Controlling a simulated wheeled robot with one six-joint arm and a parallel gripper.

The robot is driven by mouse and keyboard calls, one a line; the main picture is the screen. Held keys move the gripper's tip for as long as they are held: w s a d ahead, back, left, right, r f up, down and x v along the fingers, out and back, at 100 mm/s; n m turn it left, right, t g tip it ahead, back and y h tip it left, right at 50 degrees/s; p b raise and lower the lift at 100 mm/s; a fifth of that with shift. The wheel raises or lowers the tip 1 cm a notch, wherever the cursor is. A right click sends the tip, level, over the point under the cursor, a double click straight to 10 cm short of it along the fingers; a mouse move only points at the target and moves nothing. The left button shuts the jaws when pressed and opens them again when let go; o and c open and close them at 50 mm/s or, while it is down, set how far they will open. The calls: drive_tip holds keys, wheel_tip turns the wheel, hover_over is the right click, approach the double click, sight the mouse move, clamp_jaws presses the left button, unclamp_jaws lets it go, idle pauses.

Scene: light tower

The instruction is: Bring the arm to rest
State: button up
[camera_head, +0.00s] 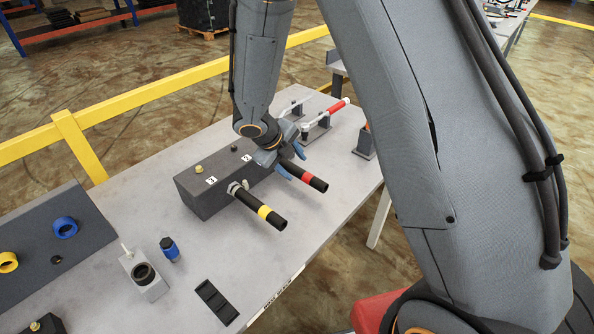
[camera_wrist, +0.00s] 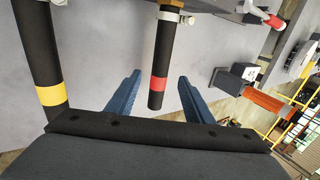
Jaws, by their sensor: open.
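My gripper (camera_head: 291,174) is over the grey table (camera_head: 140,182), at the front of a dark grey box (camera_head: 212,186). Its two blue fingers are apart. In the wrist view my gripper (camera_wrist: 160,90) has the black tube with a red band (camera_wrist: 160,60) showing between its fingers, with a visible space on each side. A black tube with a yellow band (camera_head: 264,212) sticks out of the box beside it, left of the fingers. The red-banded tube (camera_head: 307,178) also sticks out toward the front. My arm reaches down from above.
A dark panel with blue and yellow rings (camera_head: 50,250) lies at the left. A grey block with a round hole (camera_head: 145,277), a blue-capped part (camera_head: 169,248) and a black tray (camera_head: 216,302) are on the table. A red-handled part (camera_head: 337,107) is behind. Yellow rails (camera_head: 160,102) run behind the table.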

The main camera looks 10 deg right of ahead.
drive_tip(key=s+d+r+n+g+y+b, duration=0.1)
drive_tip(key=s+d+n+y+b, duration=0.1)
drive_tip(key=s+n, duration=0.7)
drive_tip(key=s+d+n+g+y+b, duration=0.1)
drive_tip(key=s+d+n+y+b, duration=0.2)
drive_tip(key=n, duration=1.6)
drive_tip(key=s+b, duration=0.4)
drive_tip(key=s, duration=0.2)
drive_tip(key=shift+d+r+n, duration=0.4)
drive_tip(key=shift+s, duration=0.1)
idle(0.7)
